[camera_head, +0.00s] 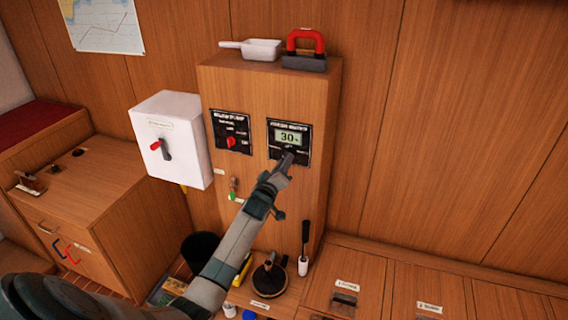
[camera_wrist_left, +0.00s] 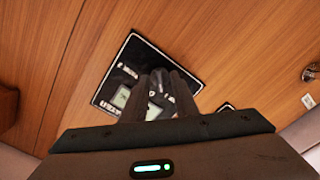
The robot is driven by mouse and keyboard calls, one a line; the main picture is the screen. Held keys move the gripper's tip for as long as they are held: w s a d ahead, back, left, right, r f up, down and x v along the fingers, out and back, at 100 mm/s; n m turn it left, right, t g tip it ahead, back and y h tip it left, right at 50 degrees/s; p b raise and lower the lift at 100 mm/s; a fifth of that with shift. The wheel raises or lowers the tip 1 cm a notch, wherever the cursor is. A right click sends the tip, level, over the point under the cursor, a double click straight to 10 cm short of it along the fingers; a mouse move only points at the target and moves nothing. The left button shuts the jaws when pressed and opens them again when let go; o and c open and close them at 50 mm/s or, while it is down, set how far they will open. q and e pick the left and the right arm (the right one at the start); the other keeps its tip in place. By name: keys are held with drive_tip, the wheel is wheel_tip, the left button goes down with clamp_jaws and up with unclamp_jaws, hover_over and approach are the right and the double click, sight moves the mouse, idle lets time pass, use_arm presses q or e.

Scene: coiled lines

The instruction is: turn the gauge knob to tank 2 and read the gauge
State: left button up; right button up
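The gauge panel (camera_head: 273,131) is a black plate on the front of the wooden cabinet. Its lit display (camera_head: 288,137) reads 30 with a small percent sign. My left gripper (camera_head: 289,157) is at the lower part of this panel, its fingers close together around the gauge knob, which they mostly hide. The knob's pointer and the position it marks cannot be made out. In the left wrist view the gripper's dark fingers (camera_wrist_left: 161,78) reach to the panel (camera_wrist_left: 130,60), and part of the display (camera_wrist_left: 122,97) shows beside them. My right gripper is not in view.
A second black panel with a red knob (camera_head: 231,143) is left of the gauge. A white switch box (camera_head: 172,138) hangs farther left. A white scoop (camera_head: 260,49) and a red-handled tool (camera_head: 305,47) lie on the cabinet top. A black bin (camera_head: 200,250) stands below.

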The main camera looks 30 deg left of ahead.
use_arm(q)
clamp_jaws()
drive_tip(key=shift+m, duration=0.5)
drive_tip(key=m+b, duration=0.2)
drive_tip(key=m, duration=1.5)
idle(0.4)
